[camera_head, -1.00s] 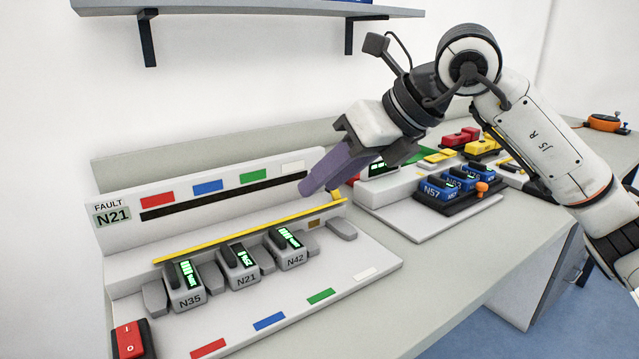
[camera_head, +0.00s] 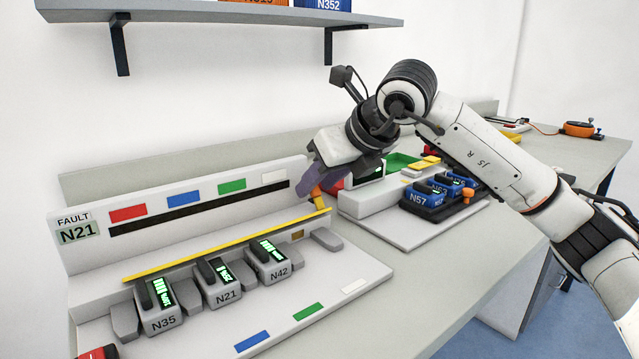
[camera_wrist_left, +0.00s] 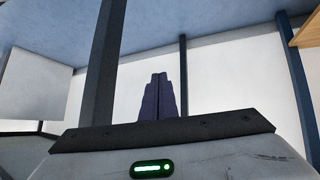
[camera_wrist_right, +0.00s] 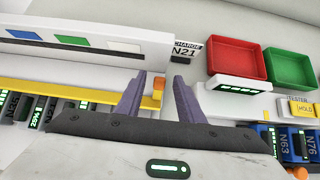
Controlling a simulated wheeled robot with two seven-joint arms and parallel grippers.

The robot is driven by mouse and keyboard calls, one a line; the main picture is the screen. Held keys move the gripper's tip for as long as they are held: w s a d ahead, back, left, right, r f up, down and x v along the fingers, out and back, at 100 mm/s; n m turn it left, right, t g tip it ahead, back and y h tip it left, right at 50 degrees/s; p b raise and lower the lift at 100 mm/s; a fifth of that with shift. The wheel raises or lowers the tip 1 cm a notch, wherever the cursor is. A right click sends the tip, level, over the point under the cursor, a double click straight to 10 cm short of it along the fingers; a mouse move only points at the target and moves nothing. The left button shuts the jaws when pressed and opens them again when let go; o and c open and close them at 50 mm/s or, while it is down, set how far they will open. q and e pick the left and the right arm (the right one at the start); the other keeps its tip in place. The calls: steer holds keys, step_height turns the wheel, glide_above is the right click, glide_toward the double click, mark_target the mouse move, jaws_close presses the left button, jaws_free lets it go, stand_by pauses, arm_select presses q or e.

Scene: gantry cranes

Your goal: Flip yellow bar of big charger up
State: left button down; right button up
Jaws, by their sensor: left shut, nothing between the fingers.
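The big charger (camera_head: 95,240) is a long pale unit on the bench, holding batteries N35 (camera_head: 163,322), N21 (camera_head: 227,294) and N42 (camera_head: 279,271). Its yellow bar (camera_head: 215,248) lies low along the front of the back panel, above the batteries. An orange tab (camera_head: 318,197) stands at the bar's right end. My right gripper (camera_head: 312,185) is at this tab, fingers pointing down. In the right wrist view its purple fingers (camera_wrist_right: 158,98) are apart, with the orange tab (camera_wrist_right: 158,90) between them, nearer the left finger. My left gripper (camera_wrist_left: 158,98) is shut and empty, away from the charger.
Red (camera_wrist_right: 236,60) and green (camera_wrist_right: 290,62) trays lie beyond. A shelf (camera_head: 220,13) hangs above. The charger's front plate has clear room.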

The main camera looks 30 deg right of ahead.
jaws_close()
steer(key=g+p, duration=0.1)
steer(key=p, duration=0.3)
steer(key=shift+w+a+r, duration=0.1)
steer(key=shift+w+r, duration=0.25)
steer(key=shift+r, duration=0.05)
steer(key=shift+w+g+p, duration=0.1)
steer(key=shift+g+p, duration=0.2)
steer(key=shift+p, duration=0.4)
steer(key=shift+w+g+p, duration=0.2)
steer(key=shift+g+p, duration=0.1)
steer(key=shift+p, duration=0.5)
steer(key=p, duration=0.2)
steer(key=g+p, duration=0.1)
steer(key=p, duration=0.1)
steer(key=shift+w+f+g, duration=0.25)
steer(key=shift+w+g, duration=0.05)
steer(key=shift+w, duration=0.05)
steer(key=shift+w+f+g+h+p, duration=0.1)
steer(key=shift+f+g+h+p, duration=0.25)
steer(key=shift+p, duration=0.35)
arm_select(q)
step_height(320, 180, up, 7)
steer(key=shift+a+r+m+y, duration=0.15)
steer(key=shift+a+m+y, duration=0.15)
steer(key=shift+a, duration=0.1)
arm_select(e)
steer(key=shift+f, duration=0.15)
